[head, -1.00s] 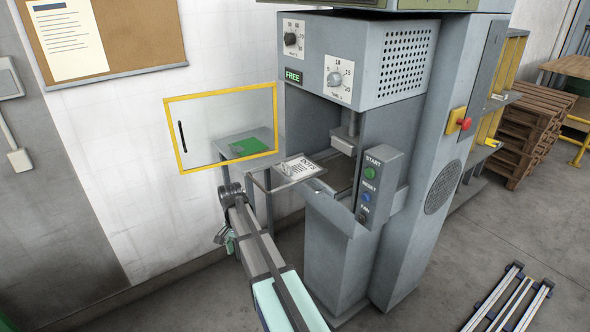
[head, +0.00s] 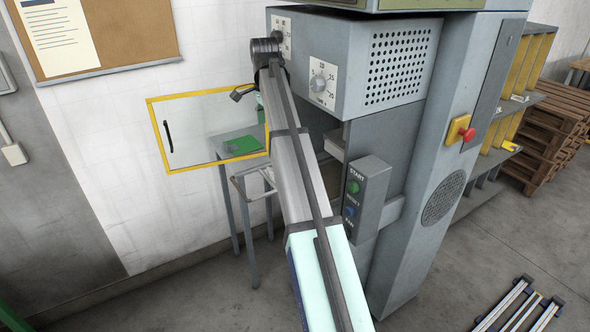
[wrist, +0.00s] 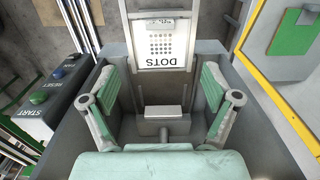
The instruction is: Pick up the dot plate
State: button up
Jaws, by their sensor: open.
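The dot plate (wrist: 167,48) is a white plate with a grid of dots and the upside-down word DOTS, at the top middle of the wrist view. A small metal tab sits at its far edge. In the head view my arm hides the plate. My gripper (wrist: 160,88) is open, with its two green-padded fingers spread wide and nothing between them. In the wrist view the plate appears beyond the fingertips, apart from them. In the head view the gripper is mostly hidden behind my arm, by the machine's front.
The grey machine (head: 400,65) has a START button box (head: 366,200) close to my arm. A yellow-framed clear door (head: 208,135) stands open at left, with a green sheet (head: 242,146) on a side stand behind it. A pallet stack (head: 553,118) is at far right.

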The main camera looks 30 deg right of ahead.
jog(key=p, duration=0.1)
send_over(271, 171)
notch_tip(271, 171, down, 11)
jog(key=shift+f, duration=0.1)
jog(key=shift+w+d+f+p, duration=0.1)
jog(key=shift+f+p, duration=0.6)
jog(key=shift+f, duration=0.8)
jog(key=shift+d+f+p, duration=0.1)
jog(key=shift+f+p, duration=0.6)
jog(key=shift+f, duration=0.75)
jog(key=c, duration=1.3)
